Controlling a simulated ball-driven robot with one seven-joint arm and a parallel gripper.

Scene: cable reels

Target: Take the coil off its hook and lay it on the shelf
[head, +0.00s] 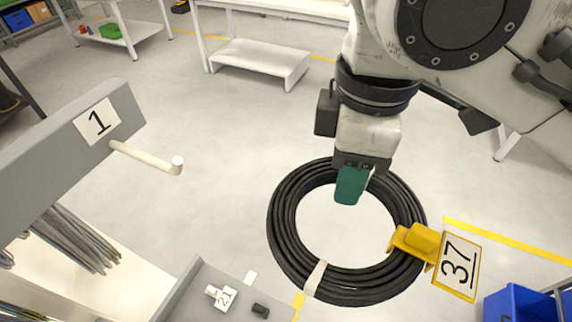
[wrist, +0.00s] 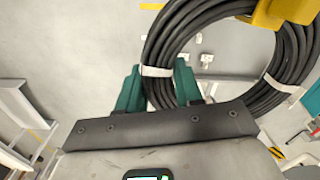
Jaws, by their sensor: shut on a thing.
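The coil (head: 283,240) is a ring of black cable with white ties and a yellow clip (head: 415,240) bearing a tag marked 37 (head: 459,264). My gripper (head: 352,186) is shut on the coil's upper rim, and the coil hangs from it clear of the hook. In the wrist view the coil (wrist: 165,40) passes between the teal fingers (wrist: 158,92), near a white tie. The pale peg hook (head: 148,158) on the grey beam marked 1 (head: 60,140) at left is empty.
Bundles of grey cables (head: 75,240) hang below the beam at left. A white bench with a low shelf (head: 255,58) stands at the back. Blue bins (head: 520,303) are at lower right. The floor between is clear.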

